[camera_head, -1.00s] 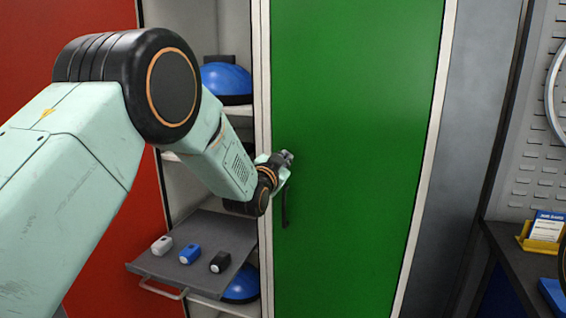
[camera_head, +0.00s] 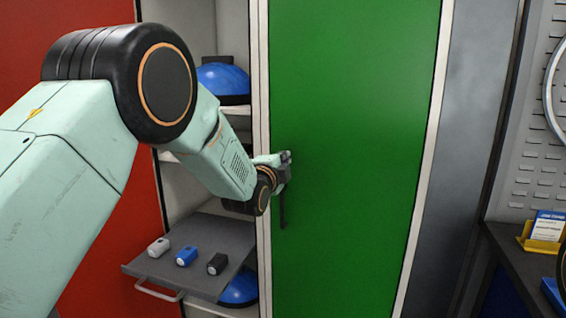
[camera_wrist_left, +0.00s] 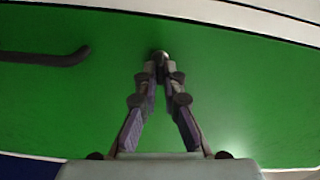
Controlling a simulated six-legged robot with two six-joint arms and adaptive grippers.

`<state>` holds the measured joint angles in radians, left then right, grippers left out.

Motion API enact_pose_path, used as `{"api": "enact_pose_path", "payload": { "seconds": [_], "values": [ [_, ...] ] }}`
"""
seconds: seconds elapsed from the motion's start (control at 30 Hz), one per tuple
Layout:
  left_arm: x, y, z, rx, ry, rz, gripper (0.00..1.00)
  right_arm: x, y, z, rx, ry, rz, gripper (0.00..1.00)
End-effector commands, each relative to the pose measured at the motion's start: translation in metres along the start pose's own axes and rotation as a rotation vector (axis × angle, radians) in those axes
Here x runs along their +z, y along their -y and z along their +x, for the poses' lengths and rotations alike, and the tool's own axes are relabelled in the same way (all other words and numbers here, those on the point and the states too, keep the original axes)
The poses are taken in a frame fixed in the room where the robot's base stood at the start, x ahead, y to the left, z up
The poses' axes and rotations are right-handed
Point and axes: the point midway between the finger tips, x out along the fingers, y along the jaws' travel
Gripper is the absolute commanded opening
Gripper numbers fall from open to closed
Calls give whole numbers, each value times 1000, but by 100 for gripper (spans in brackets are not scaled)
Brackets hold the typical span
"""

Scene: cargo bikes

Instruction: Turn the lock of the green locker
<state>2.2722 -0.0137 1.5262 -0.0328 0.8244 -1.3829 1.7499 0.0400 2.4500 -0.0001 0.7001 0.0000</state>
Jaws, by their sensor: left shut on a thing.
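The green locker (camera_head: 350,120) has a tall shut green door with a dark handle (camera_head: 283,212) near its left edge. The handle also shows at the left of the left wrist view (camera_wrist_left: 45,57). My left gripper (camera_head: 286,160) is at the door's left edge, just above the handle. In the left wrist view its fingertips (camera_wrist_left: 160,66) are closed together on a small round metallic lock (camera_wrist_left: 159,54) on the green door. The fingertips cover part of the lock, so its exact turn is hard to see. My right gripper is in neither view.
A pulled-out grey tray (camera_head: 222,232) there carries white, blue and black small items. A red door (camera_head: 105,225) is at the left. A dark workbench (camera_head: 520,262) stands at the right.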

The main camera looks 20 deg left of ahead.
Motion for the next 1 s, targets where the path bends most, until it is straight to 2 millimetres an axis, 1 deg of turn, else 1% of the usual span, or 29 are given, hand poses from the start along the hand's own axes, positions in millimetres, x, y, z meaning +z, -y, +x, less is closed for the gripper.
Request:
{"api": "enact_pose_path", "payload": {
  "seconds": [0.3, 0.5, 0.9, 0.93, 1.0],
  "values": [
    [0, 1, 0, -5, 0, 137, 0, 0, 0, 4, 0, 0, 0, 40],
    [0, 1, 0, -5, 0, 168, 0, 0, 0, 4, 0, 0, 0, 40],
    [0, 2, 1, -6, 0, 174, 0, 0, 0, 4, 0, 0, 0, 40],
    [0, 2, 1, -6, 0, 173, 8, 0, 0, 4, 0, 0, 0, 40],
    [0, 2, 1, -6, 0, 173, 14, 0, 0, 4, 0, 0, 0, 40]
  ]
}}
